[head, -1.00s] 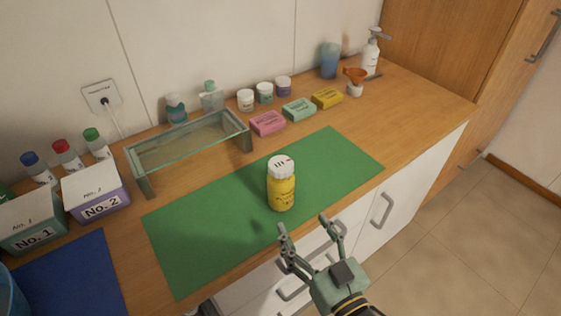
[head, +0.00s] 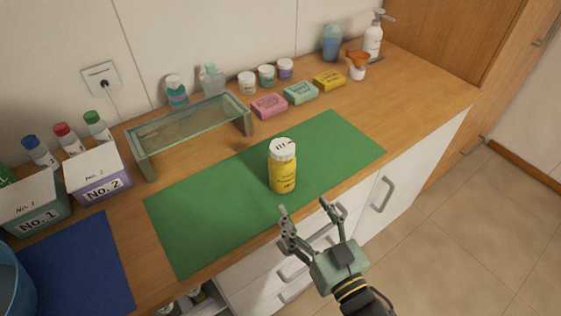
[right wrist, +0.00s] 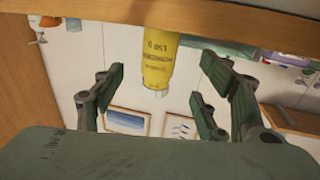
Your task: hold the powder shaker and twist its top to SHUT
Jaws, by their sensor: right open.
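The powder shaker (head: 283,178) is a yellow bottle standing upright on the green mat (head: 215,215). Its white top (head: 283,149) bears dark marks and a small red mark; I cannot tell the setting. My right gripper (head: 303,207) is open and empty in front of the shaker, at the counter's front edge and apart from it. In the right wrist view the yellow shaker (right wrist: 160,58) shows upside down, beyond and between the spread fingers. My left gripper is not in view.
A glass-topped stand (head: 190,130) is behind the mat. Pink (head: 269,106), green and yellow soap boxes, jars and bottles line the back. Boxes No. 1 (head: 35,205) and No. 2 (head: 97,175) and a blue mat (head: 75,265) are at left. The green mat around the shaker is clear.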

